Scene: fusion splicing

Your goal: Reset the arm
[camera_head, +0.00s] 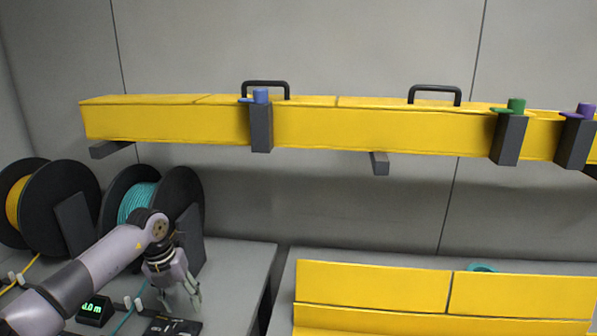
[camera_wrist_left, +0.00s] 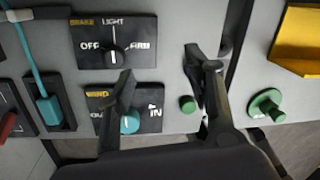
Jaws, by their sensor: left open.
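My left gripper (camera_head: 181,301) is in the lower left of the head view, pointing down over the grey bench. It also shows in the left wrist view (camera_wrist_left: 160,75), with its two dark fingers apart and nothing between them. Beneath it in that view are a brake panel (camera_wrist_left: 88,45) with a black knob and a wind panel (camera_wrist_left: 97,115) with a teal knob. One finger partly covers the wind panel. A green button (camera_wrist_left: 187,104) lies between the fingers in the picture, below them. My right gripper is not in view.
A teal cable reel (camera_head: 139,200) and a yellow cable reel (camera_head: 17,203) stand at the left. A small display (camera_head: 94,310) sits near my left arm. A yellow duct (camera_head: 390,128) with coloured clips crosses the wall. A yellow tray (camera_head: 375,287) is at lower right.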

